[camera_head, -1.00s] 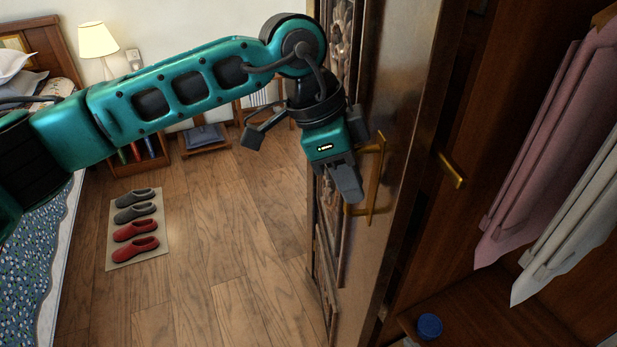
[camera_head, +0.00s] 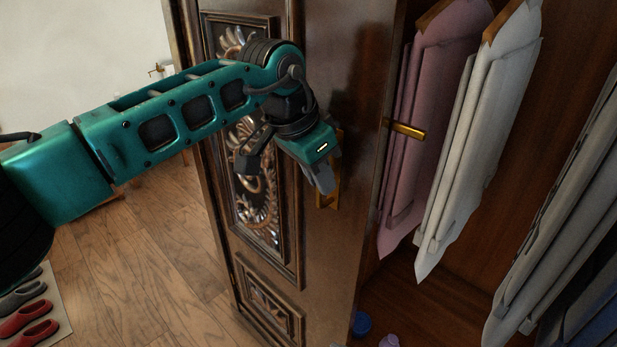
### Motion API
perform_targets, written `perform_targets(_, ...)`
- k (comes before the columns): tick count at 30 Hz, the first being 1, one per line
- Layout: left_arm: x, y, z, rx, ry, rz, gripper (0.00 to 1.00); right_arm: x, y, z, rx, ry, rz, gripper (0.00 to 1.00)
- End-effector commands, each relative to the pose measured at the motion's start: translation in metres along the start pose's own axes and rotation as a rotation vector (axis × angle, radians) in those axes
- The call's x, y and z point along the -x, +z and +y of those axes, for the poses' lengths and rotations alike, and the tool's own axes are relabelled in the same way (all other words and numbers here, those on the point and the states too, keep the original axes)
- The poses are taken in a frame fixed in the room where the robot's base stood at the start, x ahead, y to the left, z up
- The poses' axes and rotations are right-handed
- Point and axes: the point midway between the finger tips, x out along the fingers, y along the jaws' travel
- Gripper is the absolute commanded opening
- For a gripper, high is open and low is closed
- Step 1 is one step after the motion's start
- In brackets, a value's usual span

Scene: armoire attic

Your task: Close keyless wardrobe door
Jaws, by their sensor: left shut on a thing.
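The wardrobe door (camera_head: 315,70) is dark brown wood with ornate carved panels. It stands open, its face turned toward the left, and the wardrobe interior shows to its right. A gold handle (camera_head: 333,198) is fixed to the door. My left gripper (camera_head: 322,180) is at this handle and shut on it; the fingers partly hide the handle. A second gold bar (camera_head: 405,130) shows at the right, beyond the door's edge. My right gripper is not in view.
Pink (camera_head: 447,45) and white (camera_head: 480,130) garments hang inside the wardrobe, with grey clothes (camera_head: 560,215) farther right. A blue round object (camera_head: 361,324) lies at its bottom. Slippers (camera_head: 30,325) rest on a mat at lower left. The wooden floor (camera_head: 150,260) left of the door is clear.

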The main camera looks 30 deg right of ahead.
Motion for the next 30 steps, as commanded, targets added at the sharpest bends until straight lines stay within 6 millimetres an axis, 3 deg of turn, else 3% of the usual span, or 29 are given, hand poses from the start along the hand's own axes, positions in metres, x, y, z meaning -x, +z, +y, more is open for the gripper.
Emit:
perform_targets(14,-0.0004,-0.0086,0.0031,-0.002,-0.003,0.015,0.00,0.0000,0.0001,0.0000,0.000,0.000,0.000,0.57)
perform_targets(15,-0.0003,-0.0087,0.0031,-0.002,-0.003,0.015,0.18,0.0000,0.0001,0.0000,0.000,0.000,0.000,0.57)
perform_targets(16,-0.0003,-0.0088,0.0031,-0.002,-0.003,0.016,0.21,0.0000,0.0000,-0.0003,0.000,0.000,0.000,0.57)
perform_targets(30,0.0041,-0.0059,0.0007,0.001,-0.004,0.010,0.22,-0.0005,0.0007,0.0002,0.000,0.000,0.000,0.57)
